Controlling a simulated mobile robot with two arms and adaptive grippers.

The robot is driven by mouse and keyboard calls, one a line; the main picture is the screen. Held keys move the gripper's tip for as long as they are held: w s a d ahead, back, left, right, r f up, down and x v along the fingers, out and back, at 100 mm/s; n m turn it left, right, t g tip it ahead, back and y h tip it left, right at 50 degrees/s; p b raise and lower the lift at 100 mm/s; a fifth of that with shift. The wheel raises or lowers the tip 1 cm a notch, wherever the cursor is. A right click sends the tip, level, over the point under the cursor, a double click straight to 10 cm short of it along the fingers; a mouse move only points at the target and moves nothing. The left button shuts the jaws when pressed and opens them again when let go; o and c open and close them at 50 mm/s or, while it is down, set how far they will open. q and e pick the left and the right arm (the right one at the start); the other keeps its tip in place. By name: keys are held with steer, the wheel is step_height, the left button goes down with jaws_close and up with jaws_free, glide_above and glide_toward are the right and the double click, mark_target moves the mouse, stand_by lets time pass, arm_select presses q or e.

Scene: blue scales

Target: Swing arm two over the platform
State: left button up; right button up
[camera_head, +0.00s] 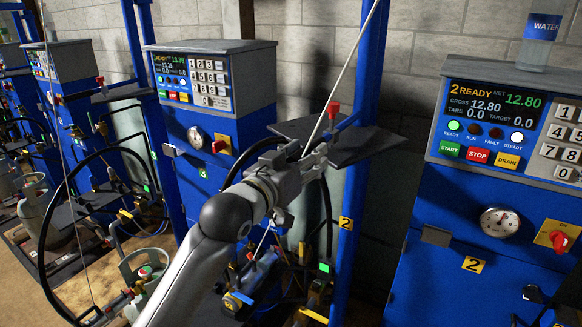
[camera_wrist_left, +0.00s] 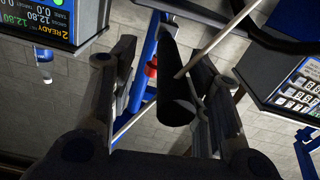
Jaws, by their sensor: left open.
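Station two is marked by a yellow "2" tag on a blue post (camera_head: 352,200). A dark grey flat arm-like piece (camera_head: 368,146) sits at that post, with a red knob (camera_head: 333,110) above it. My left gripper (camera_head: 318,152) is at this piece, beside the post, and is open. In the left wrist view, a dark rounded bar (camera_wrist_left: 176,85) lies between the spread fingers (camera_wrist_left: 165,85); I cannot tell whether they touch it. The red knob shows behind it (camera_wrist_left: 151,68). My arm hides much of station two's lower part, and I cannot make out its platform. My right gripper is out of view.
A thin pale rod (camera_head: 347,72) slants up past the gripper. Blue cabinets with control panels stand left (camera_head: 212,75) and right (camera_head: 512,125). Black hoses (camera_head: 75,180) and a gas cylinder (camera_head: 143,268) crowd the lower left. A block wall (camera_head: 430,40) is behind.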

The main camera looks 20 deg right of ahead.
arm_select(q)
steer(key=v, duration=1.2)
steer(key=shift+w, duration=0.2)
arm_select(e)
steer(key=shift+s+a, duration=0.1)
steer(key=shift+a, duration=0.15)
arm_select(q)
steer(key=shift+a, duration=0.1)
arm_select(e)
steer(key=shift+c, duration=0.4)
